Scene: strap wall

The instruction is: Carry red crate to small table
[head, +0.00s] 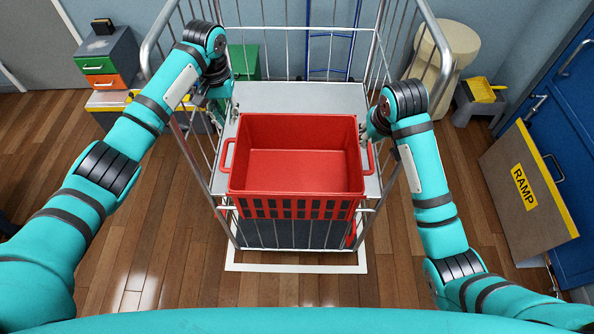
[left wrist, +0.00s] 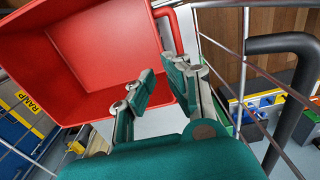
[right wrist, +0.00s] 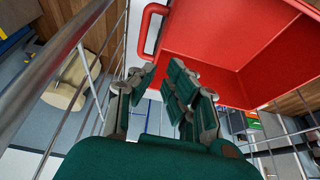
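The red crate (head: 300,206) is empty and upright on the pale shelf (head: 290,98) of a wire cage trolley (head: 445,60). It has a loop handle on its left side (head: 227,155) and one on its right side (head: 369,158). My left gripper (left wrist: 160,78) is open beside the crate's left side, its fingers apart near the handle (left wrist: 175,30), with nothing seen between them. My right gripper (right wrist: 161,74) is open beside the right side, near that handle (right wrist: 148,28), also empty. In the head view both grippers are partly hidden by my arms. I see no small table.
Trolley side bars rise close to both my arms. A RAMP board (head: 525,190) leans by a blue cabinet (head: 570,130) at right. A drawer unit (head: 106,62) stands back left, a beige stool-like object (head: 440,60) back right.

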